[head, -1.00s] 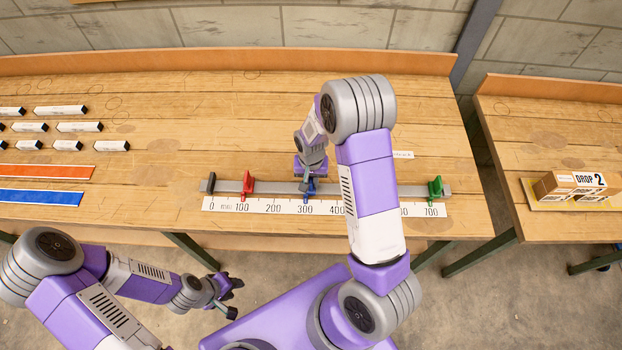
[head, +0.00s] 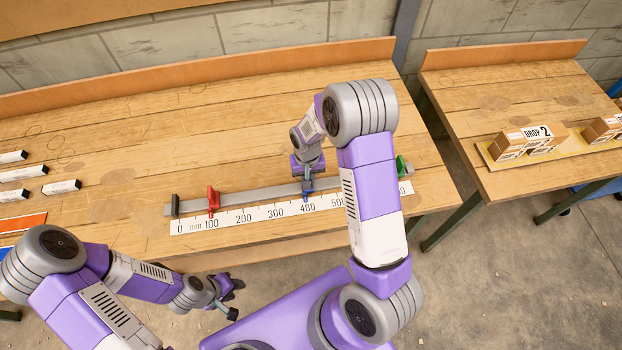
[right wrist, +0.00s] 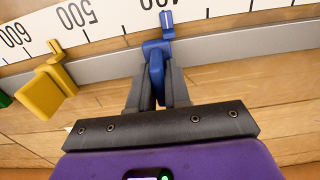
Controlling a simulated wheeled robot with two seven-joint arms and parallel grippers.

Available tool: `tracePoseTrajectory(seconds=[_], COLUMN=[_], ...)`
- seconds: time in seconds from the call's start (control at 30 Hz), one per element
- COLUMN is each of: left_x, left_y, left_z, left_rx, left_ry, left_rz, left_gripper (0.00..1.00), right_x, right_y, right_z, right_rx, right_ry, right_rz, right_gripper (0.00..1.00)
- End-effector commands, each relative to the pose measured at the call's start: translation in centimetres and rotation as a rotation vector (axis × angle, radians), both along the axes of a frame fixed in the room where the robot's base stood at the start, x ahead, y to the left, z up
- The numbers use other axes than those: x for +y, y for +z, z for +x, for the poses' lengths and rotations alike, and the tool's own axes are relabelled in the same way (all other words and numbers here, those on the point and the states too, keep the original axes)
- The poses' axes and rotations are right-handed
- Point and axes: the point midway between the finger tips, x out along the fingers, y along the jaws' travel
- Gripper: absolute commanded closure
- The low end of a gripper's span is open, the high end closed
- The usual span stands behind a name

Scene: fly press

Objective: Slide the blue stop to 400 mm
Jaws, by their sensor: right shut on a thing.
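The blue stop (head: 307,186) sits on the grey rail (head: 255,195). Its pointer is at about the 400 mark of the white scale (head: 255,213). In the right wrist view the blue stop (right wrist: 154,55) has its pointer beside the partly cut-off 400 label. My right gripper (right wrist: 157,82) is shut on the blue stop, one finger on each side. My left gripper (head: 233,298) is open and empty, in front of the bench and away from the rail.
A red stop (head: 213,199) stands near 100. A yellow stop (right wrist: 50,90) stands between 500 and 600, hidden by my arm in the head view. A green stop (head: 402,167) is near the rail's right end. Boxes (head: 526,141) stand on the right bench.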

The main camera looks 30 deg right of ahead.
Motion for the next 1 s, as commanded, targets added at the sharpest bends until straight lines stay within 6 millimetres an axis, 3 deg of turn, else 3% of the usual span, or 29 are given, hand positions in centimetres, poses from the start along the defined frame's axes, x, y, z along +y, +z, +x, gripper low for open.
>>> tracePoseTrajectory(seconds=[0.33,0.37,0.5,0.8,1.0], left_x=[0.0,0.0,0.0,0.0,0.0], left_y=[0.0,0.0,0.0,0.0,0.4], left_z=[0.0,0.0,0.0,0.0,0.0], left_rx=[0.001,0.001,0.001,0.0,0.0], left_ry=[0.001,0.001,0.001,0.001,0.001], left_rz=[0.001,0.001,0.001,0.0,0.0], left_gripper=[0.62,0.62,0.62,0.62,0.62], right_x=[0.1,0.1,0.0,0.0,0.0], right_y=[0.0,0.0,0.0,0.3,3.1], right_z=[0.2,0.1,0.1,0.1,0.1], right_rx=[-0.001,-0.001,-0.001,-0.001,-0.004], right_ry=[0.013,0.012,0.01,0.009,0.009], right_rz=[0.001,0.001,0.001,0.001,0.001], right_gripper=[1.0,0.81,0.62,0.62,0.62])
